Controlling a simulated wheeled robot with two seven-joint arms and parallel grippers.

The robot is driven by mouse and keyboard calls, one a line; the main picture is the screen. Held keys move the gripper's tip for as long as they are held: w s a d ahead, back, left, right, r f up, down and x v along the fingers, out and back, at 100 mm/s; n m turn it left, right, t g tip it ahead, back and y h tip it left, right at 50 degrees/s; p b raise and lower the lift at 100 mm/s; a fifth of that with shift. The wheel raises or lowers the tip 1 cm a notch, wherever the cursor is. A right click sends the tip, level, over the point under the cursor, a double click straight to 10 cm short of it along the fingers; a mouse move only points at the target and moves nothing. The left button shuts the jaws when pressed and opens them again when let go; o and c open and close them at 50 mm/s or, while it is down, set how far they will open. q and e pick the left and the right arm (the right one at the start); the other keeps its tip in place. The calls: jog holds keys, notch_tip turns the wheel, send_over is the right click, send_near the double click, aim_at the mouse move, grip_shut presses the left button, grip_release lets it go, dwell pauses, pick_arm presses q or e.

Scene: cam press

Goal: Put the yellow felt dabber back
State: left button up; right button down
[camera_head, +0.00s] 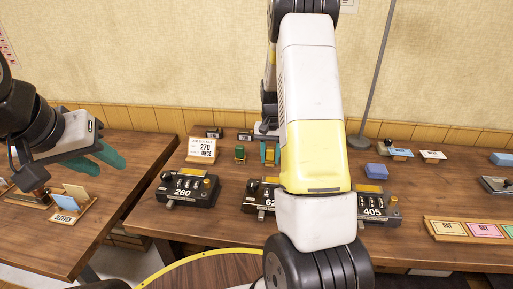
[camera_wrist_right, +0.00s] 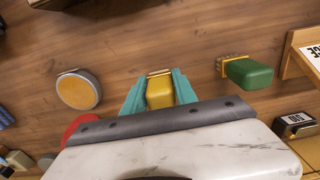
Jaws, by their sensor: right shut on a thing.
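The yellow felt dabber is between the teal fingers of my right gripper (camera_wrist_right: 160,92) in the right wrist view. Its yellow body (camera_wrist_right: 160,94) is gripped, and a gold-coloured edge shows at its far end. In the head view the yellow dabber (camera_head: 269,155) shows just left of my right forearm, which hides much of the gripper. I cannot tell whether the dabber touches the table. My left gripper (camera_head: 110,168) is open and empty above the left table, its teal fingers apart.
A green dabber (camera_wrist_right: 250,73) lies beside the held one, with a round yellow-orange pad (camera_wrist_right: 78,90) on the other side. A red disc (camera_wrist_right: 80,126) is partly covered by my gripper. Numbered black devices (camera_head: 187,188) stand nearer the front.

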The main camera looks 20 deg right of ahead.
jog(key=shift+f, duration=0.1)
jog(key=c, duration=1)
grip_release()
jog(key=shift+o, duration=0.2)
